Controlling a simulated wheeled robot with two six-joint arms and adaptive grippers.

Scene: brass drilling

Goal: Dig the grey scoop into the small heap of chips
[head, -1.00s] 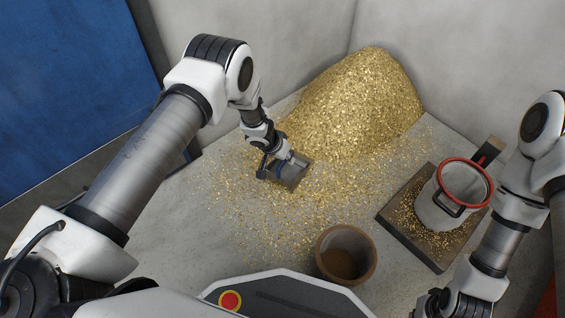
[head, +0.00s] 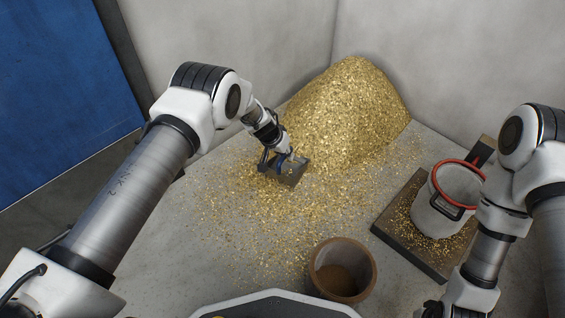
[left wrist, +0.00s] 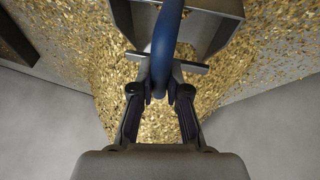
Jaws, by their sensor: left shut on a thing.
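The heap of gold chips (head: 352,112) rises against the walls at the back, with a thin spread of chips in front of it. It is the only heap I see. The grey scoop (head: 292,173) is at the heap's front left foot, low over the scattered chips. Whether its edge touches them I cannot tell. My left gripper (head: 280,156) is shut on the scoop's blue handle (left wrist: 166,45). In the left wrist view the grey pan (left wrist: 207,28) lies beyond the fingers, with chips around it. My right arm is at the right, its gripper out of sight.
A brown pot (head: 341,268) stands in front, with brown material inside. At right, a white pot with a red rim (head: 447,200) stands on a dark board (head: 402,243) strewn with chips. Grey walls close the back. Bare floor shows at the left.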

